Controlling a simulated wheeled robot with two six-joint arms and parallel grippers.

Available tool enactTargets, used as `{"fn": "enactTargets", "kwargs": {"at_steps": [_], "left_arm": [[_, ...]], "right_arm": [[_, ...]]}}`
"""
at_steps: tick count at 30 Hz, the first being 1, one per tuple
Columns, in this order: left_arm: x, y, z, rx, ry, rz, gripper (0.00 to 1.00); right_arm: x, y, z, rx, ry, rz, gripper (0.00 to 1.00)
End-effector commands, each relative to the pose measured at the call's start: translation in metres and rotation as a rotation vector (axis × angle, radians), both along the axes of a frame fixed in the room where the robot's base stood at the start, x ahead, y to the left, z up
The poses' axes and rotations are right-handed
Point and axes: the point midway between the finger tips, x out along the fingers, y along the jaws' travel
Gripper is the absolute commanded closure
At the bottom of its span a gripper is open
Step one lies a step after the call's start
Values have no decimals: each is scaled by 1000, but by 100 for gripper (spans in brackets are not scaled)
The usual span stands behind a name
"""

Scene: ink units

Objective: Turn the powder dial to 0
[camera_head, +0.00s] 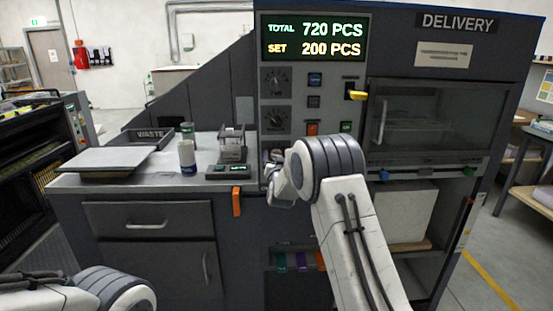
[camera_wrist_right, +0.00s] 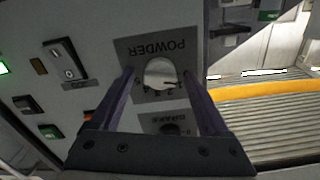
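The powder dial (camera_wrist_right: 160,73) is a pale round knob on a grey plate labelled POWDER, which appears upside down in the right wrist view. Small scale marks sit around its edge, but its setting is not readable. My right gripper (camera_wrist_right: 158,78) is open, with one dark finger on each side of the dial and gaps visible between fingers and knob. In the head view my right gripper (camera_head: 274,160) is at the control panel, below two other dials, and my arm hides the powder dial. My left arm is at lower left; its gripper is out of frame.
A second dark dial (camera_wrist_right: 172,129) sits close to the powder dial. A rocker switch (camera_wrist_right: 66,60) and coloured buttons share the panel. The display (camera_head: 313,39) reads TOTAL 720 PCS, SET 200 PCS. A side bench (camera_head: 120,180) holds a jar (camera_head: 187,158) and a small device.

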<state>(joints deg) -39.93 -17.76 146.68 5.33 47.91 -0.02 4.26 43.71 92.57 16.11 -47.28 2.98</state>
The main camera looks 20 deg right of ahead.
Motion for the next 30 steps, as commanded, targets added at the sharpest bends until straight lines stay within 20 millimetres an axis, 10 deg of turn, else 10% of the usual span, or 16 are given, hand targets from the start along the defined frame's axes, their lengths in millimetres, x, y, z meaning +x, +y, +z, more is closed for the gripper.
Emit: {"fn": "enactTargets", "kwargs": {"at_steps": [11,30], "left_arm": [[0,0,-2,0,0,0,50],[0,0,-19,0,0,0,50]], "right_arm": [[-8,3,0,2,-1,0,21],[-98,29,0,1,-1,1,21]]}}
